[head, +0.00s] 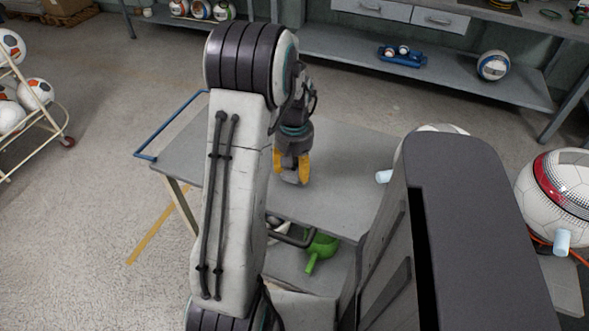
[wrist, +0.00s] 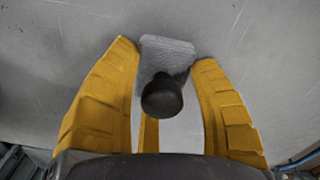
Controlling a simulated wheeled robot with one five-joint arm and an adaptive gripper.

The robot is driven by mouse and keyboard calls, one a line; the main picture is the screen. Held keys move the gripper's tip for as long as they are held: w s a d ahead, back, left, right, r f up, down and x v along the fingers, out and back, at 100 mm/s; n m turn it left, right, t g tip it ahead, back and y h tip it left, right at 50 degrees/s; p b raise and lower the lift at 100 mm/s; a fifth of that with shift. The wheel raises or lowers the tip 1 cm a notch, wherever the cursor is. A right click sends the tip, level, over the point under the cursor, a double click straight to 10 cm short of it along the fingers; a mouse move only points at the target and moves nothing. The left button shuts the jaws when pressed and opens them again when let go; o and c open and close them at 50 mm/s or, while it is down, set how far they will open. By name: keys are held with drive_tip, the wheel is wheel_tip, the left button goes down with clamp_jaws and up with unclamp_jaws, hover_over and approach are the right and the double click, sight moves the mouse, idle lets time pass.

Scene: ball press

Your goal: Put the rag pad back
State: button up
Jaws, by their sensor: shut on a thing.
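The rag pad (wrist: 168,48) is a grey, textured, roughly square pad with a round black knob (wrist: 162,97) in front of it in the wrist view. My gripper (wrist: 165,52) has its yellow fingers on both sides of it, shut on it. In the head view my gripper (head: 291,168) points down over the grey top of a cart (head: 335,165). The pad is hard to make out there, and I cannot tell whether it touches the cart top.
A light-blue cylinder (head: 383,176) and a partly hidden ball (head: 442,129) are at the right. A ball rack (head: 40,132) stands at far left.

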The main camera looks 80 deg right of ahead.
sight(294, 159)
drive_tip(key=shift+f, duration=0.75)
drive_tip(key=shift+f, duration=0.15)
drive_tip(key=o, duration=1.2)
drive_tip(key=shift+c, duration=0.2)
wheel_tip(294, 159, up, 12)
drive_tip(key=shift+a+f, duration=0.1)
drive_tip(key=shift+w+r, duration=0.15)
drive_tip(key=shift+r, duration=0.15)
